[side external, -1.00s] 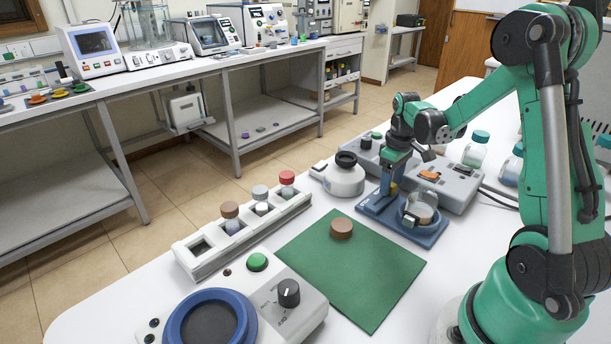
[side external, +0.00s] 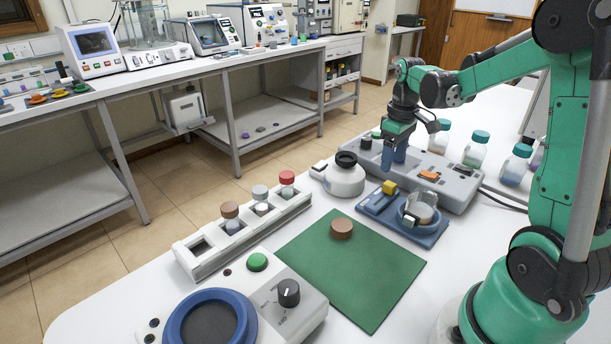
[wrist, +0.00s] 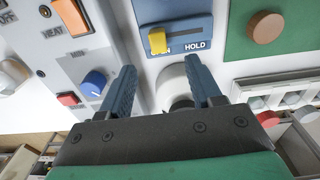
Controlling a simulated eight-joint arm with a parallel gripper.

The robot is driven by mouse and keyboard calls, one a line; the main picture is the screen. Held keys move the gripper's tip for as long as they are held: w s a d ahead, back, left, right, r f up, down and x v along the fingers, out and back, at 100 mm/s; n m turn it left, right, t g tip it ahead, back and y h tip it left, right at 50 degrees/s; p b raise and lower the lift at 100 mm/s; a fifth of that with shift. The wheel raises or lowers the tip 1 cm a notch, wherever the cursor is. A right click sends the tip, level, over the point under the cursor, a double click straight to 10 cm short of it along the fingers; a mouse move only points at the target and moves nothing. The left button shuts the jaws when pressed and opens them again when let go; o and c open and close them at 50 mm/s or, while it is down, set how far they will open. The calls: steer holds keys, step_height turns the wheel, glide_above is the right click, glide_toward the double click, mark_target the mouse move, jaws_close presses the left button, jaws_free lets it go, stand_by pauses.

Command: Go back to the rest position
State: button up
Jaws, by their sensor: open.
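My gripper (side external: 394,158) is open, with its blue fingers pointing down and apart. It is raised above the back of the blue device base, near the yellow slider (side external: 389,187). In the wrist view my gripper's fingers (wrist: 158,88) frame part of a white round vessel lying below, with nothing held between them. The yellow slider (wrist: 157,41) shows on the blue base (wrist: 205,13), near the word HOLD.
The grey control box (side external: 455,185) stands close behind the gripper. A white vessel with a black neck (side external: 344,178) is left of it. A green mat (side external: 345,270) bears a brown cap (side external: 341,228). A white rack (side external: 215,248) holds capped vials. Several bottles (side external: 476,148) stand at right.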

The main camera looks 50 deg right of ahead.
steer(key=s+a+r+t, duration=0.1)
steer(key=a+r+t, duration=0.1)
steer(key=a, duration=0.8)
steer(key=a+r+t, duration=0.2)
steer(key=a+t, duration=0.3)
steer(key=a, duration=0.5)
steer(key=shift+s+r, duration=0.3)
steer(key=shift+s, duration=0.1)
